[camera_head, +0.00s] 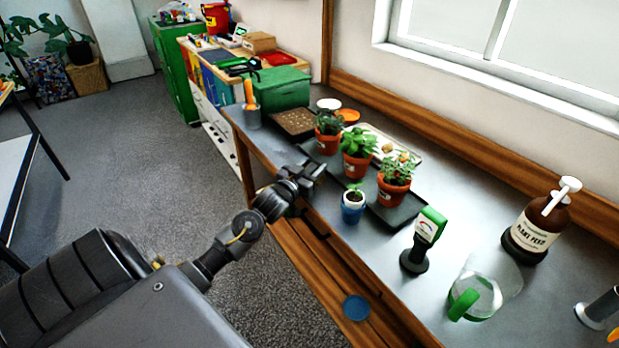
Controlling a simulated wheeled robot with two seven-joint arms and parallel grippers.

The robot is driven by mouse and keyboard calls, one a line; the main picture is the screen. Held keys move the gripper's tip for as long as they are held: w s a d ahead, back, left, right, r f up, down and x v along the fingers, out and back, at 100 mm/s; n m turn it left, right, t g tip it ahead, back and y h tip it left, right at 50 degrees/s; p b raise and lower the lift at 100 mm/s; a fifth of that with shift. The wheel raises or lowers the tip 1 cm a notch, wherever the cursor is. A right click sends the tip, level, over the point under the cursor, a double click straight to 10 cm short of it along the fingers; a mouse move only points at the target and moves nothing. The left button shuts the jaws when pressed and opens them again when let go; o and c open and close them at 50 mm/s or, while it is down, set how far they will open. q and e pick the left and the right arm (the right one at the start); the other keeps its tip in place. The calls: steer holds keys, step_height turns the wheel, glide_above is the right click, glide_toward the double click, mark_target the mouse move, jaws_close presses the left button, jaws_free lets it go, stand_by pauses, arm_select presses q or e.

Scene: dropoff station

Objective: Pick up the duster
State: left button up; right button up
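I cannot make out a duster for certain. What the item is cannot be told at this size. My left gripper (314,176) is over the counter's front edge, nearer to me than the potted plants and well apart from the cup. Its fingers look parted, with nothing visible between them. My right gripper is not in view.
The grey counter (390,284) runs along the window wall. Potted plants (357,152) stand on a dark tray, beside a small blue pot (353,205). A meter (426,235), a clear jug (485,285) and a brown pump bottle (538,228) stand to the right. A green box (278,88) is behind.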

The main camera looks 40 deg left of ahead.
mark_target(312, 167)
arm_select(q)
steer(key=c, duration=0.8)
steer(key=shift+r, duration=0.15)
steer(key=shift+r, duration=0.25)
step_height(312, 167, up, 2)
steer(key=shift+r, duration=0.15)
steer(key=s+a+r, duration=0.1)
steer(key=s+r, duration=0.2)
steer(key=s, duration=0.1)
steer(key=s+a+r, duration=0.1)
steer(key=s+r, duration=0.2)
steer(key=s, duration=0.2)
steer(key=s+a+r, duration=0.2)
steer(key=s+r, duration=0.2)
steer(key=shift+s+p, duration=0.2)
steer(key=shift+p, duration=0.15)
steer(key=shift+o, duration=1.3)
steer(key=shift+c, duration=0.8)
